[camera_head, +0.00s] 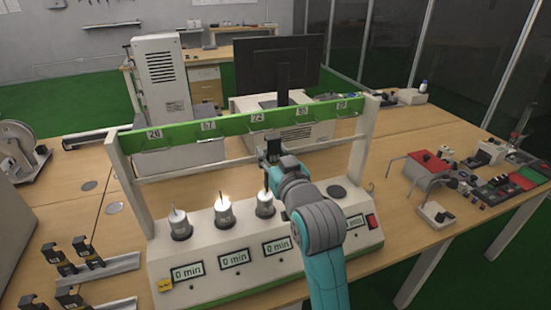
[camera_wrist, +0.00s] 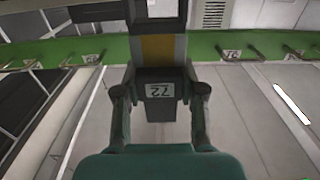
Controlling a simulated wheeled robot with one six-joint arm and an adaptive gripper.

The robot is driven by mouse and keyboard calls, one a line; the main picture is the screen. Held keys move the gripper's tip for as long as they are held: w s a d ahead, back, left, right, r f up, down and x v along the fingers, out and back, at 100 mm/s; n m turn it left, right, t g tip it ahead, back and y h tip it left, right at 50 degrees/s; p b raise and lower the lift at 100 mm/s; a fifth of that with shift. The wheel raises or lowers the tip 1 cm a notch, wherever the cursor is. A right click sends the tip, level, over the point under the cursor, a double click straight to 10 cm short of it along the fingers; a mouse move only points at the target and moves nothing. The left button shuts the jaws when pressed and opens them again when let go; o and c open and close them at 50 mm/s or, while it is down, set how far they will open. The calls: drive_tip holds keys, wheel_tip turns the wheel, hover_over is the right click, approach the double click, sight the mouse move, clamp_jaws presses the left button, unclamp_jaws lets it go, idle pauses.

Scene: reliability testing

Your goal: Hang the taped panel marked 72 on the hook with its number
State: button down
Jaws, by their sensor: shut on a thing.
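The panel marked 72 (camera_wrist: 167,90) is a dark clip-like piece with a yellow tape band, its number upside down in the wrist view. My gripper (camera_wrist: 160,98) is shut on it, one finger at each side. In the head view my gripper (camera_head: 270,160) is below the green bar, slightly right of the hook label that reads 72 (camera_head: 257,117). The panel is apart from that hook, as far as I can see. In the wrist view, hooks with small labels show on both sides of the panel; these labels are too blurred to read surely.
The green bar (camera_head: 205,130) carries several numbered hooks above a white tester (camera_head: 215,262) with timer displays and lit cylinders. Other dark clips (camera_head: 85,250) stand on rails at the left. A monitor (camera_head: 280,66) stands behind the bar. Red and black devices (camera_head: 428,165) lie at the right.

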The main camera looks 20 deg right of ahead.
drive_tip(key=shift+w, duration=1.85)
drive_tip(key=shift+w, duration=1.75)
drive_tip(key=shift+f, duration=0.8)
idle(0.5)
drive_tip(key=c, duration=0.6)
unclamp_jaws()
